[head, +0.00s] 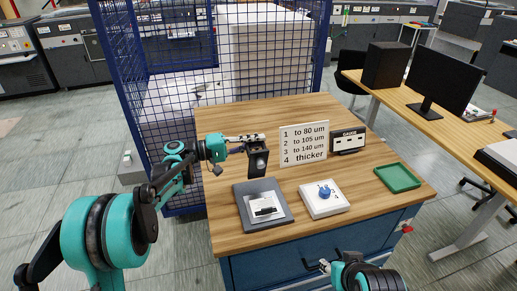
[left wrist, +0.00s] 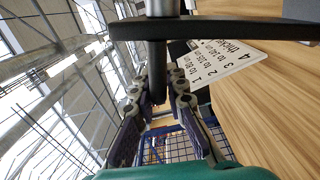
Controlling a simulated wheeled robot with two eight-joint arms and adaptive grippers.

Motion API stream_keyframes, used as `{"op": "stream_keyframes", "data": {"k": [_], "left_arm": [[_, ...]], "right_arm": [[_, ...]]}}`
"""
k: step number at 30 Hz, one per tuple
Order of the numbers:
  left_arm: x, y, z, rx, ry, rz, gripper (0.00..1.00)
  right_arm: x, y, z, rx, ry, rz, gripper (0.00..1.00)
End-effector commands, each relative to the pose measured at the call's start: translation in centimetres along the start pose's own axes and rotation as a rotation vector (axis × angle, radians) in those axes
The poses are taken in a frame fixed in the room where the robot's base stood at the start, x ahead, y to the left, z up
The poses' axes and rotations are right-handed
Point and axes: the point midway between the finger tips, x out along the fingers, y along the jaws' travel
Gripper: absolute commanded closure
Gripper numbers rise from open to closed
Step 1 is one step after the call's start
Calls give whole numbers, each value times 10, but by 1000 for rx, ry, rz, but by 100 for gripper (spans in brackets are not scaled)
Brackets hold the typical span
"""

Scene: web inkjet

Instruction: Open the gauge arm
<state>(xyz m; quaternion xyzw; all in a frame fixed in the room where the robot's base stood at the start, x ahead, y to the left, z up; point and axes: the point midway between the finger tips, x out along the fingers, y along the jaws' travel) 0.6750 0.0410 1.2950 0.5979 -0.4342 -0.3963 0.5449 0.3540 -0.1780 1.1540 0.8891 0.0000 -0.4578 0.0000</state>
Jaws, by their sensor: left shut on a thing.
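The gauge stand (head: 258,162) is a dark block with a round light part on its front, standing near the middle of the wooden table. A black arm (head: 240,149) juts left from its top. My left gripper (head: 226,148) reaches this arm from the left. In the left wrist view, the left gripper's fingers (left wrist: 158,95) are closed around a black upright piece (left wrist: 157,65) below a wide black bar (left wrist: 205,30). The fingers partly hide what they hold.
A sign with thickness ranges (head: 304,144) and a box marked GAUGE (head: 348,141) stand right of the stand. In front are a grey tray (head: 244,198) and a white block with a blue knob (head: 325,193). A green tray (head: 398,177) lies right. A blue mesh cage (head: 160,60) rises behind.

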Motion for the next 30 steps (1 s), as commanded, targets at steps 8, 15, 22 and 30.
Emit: {"op": "stream_keyframes", "data": {"k": [8,15,22,30], "left_arm": [[0,-4,-15,-24,0,2,100],[0,-5,-19,-22,1,2,100],[0,-5,-19,-22,1,1,100],[0,-5,-19,-21,1,0,68]], "right_arm": [[2,0,2,0,0,0,60],[3,0,2,0,0,0,60],[3,0,2,0,0,0,60],[3,0,2,0,0,0,60]]}}
